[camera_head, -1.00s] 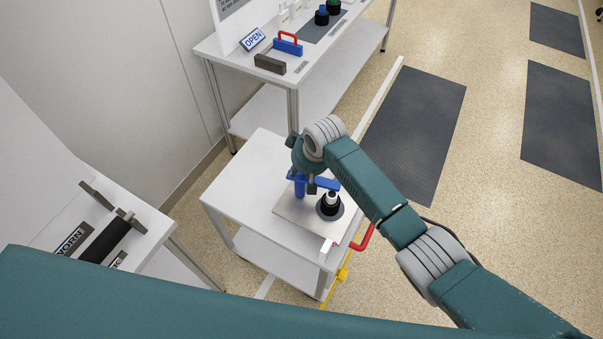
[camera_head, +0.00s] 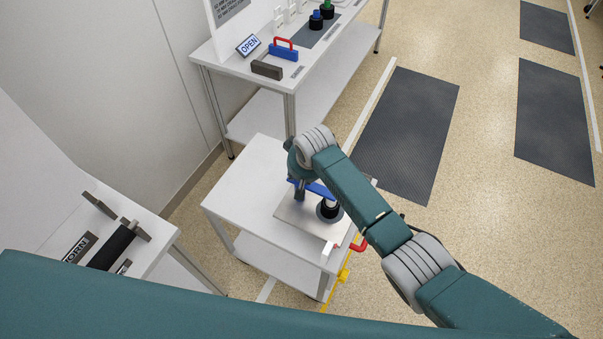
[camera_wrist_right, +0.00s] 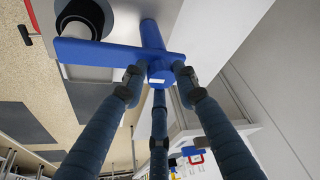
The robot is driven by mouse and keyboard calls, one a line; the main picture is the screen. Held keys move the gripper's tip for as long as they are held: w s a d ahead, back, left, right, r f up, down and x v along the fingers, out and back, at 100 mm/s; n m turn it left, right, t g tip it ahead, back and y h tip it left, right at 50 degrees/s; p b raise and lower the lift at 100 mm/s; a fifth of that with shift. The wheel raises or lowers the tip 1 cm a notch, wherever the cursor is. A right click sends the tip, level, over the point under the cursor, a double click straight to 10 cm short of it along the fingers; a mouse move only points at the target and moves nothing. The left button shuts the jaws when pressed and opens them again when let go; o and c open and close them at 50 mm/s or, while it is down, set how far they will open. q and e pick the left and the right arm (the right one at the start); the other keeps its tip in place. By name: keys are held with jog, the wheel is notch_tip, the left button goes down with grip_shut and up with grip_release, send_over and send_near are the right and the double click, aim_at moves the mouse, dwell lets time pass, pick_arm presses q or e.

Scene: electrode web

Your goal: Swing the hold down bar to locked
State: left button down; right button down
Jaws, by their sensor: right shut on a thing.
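The blue hold down bar (camera_head: 318,189) sits above a plate (camera_head: 290,212) on the white cart. In the right wrist view the bar (camera_wrist_right: 95,52) crosses a blue upright post (camera_wrist_right: 152,33), and its left end passes across the edge of a black ring with a white core (camera_wrist_right: 85,20). The black ring (camera_head: 329,210) also shows in the head view, partly under the bar. My right gripper (camera_wrist_right: 160,78) is shut on the bar around its short end near the post. In the head view my right wrist hides most of that grip. My left gripper is out of view.
A table at left holds a black roller (camera_head: 112,247).

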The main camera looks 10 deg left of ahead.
jog(key=c, duration=1.4)
grip_release()
jog(key=shift+w+a+r, duration=0.3)
jog(key=shift+a+r, duration=0.05)
jog(key=shift+r, duration=0.15)
jog(key=shift+f, duration=0.15)
jog(key=shift+s+f, duration=0.15)
jog(key=shift+d, duration=0.15)
jog(key=v, duration=1.2)
